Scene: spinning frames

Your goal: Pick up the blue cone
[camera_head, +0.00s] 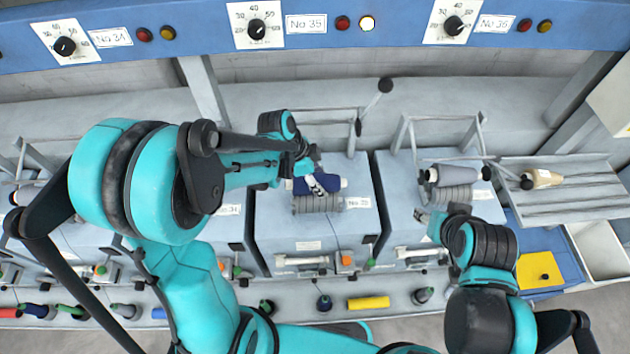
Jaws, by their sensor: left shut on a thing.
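A dark blue cone (329,184) with a pale end lies on the middle spinning unit, just above a grey ribbed drum (317,204). My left gripper (314,183) reaches down over it from the left and is shut on it. The gripper fingers hide part of the cone. The cone still looks close to the drum; I cannot tell if they touch. My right gripper (424,215) is beside the right-hand unit, below a grey cone (456,175). It is small and partly hidden by its arm, so its opening is unclear.
A blue panel (200,40) with dials and lamps crosses the top. A lower ledge holds several small bobbins and a yellow tube (368,303). A grey slatted rack (570,205) with a beige cone (542,179) stands right. Metal bracket arms (371,108) rise behind the middle unit.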

